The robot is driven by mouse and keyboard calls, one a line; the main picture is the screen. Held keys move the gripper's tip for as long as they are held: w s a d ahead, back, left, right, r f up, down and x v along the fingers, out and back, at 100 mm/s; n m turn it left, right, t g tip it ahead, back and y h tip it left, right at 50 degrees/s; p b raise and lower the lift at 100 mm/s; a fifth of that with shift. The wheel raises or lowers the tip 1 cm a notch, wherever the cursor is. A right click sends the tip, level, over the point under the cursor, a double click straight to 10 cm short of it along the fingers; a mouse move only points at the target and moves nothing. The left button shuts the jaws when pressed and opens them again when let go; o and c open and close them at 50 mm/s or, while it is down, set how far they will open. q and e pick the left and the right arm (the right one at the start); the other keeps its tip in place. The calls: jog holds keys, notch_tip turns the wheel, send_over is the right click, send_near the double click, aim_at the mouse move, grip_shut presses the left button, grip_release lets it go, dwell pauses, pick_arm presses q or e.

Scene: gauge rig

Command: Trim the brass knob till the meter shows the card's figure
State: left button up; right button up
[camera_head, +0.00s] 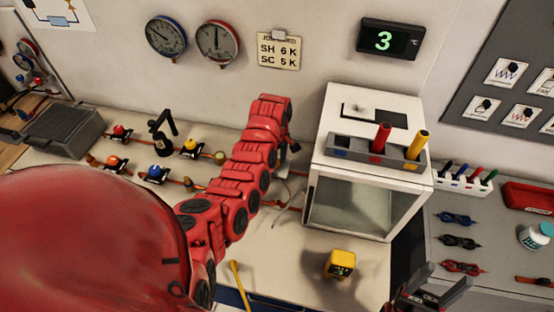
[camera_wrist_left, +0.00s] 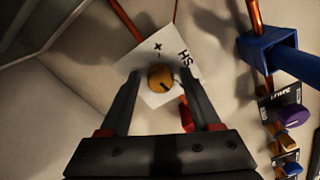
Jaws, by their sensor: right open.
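The brass knob (camera_wrist_left: 161,79) sits on a white plate (camera_wrist_left: 178,50) marked plus, minus and SH in the left wrist view. My left gripper (camera_wrist_left: 161,77) is open, with one finger on each side of the knob and gaps showing. In the head view my red left arm hides this gripper and the knob. The card (camera_head: 279,51) on the wall reads SH 6 K, SC 5 K. A yellow meter (camera_head: 341,265) stands on the bench; its small screen is unreadable. A wall display (camera_head: 390,40) shows a green 3. My right gripper (camera_head: 432,287) is open and empty at lower right.
A blue-rimmed gauge (camera_head: 166,36) and a red-rimmed gauge (camera_head: 217,42) hang on the wall. A white box (camera_head: 408,188) with a glass front stands right of my left arm. Valves on copper pipes (camera_head: 135,170) lie left. A blue part (camera_wrist_left: 268,48) sits near my left gripper.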

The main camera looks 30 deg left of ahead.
pick_arm(q)
grip_shut()
jog(key=m+b, duration=0.2)
jog(key=shift+f+m+b, duration=0.15)
jog(key=shift+m+b, duration=1.05)
jog(key=shift+m, duration=0.8)
jog(key=shift+r+m+b, duration=0.25)
jog(key=shift+m+b, duration=0.05)
jog(key=shift+m, duration=0.6)
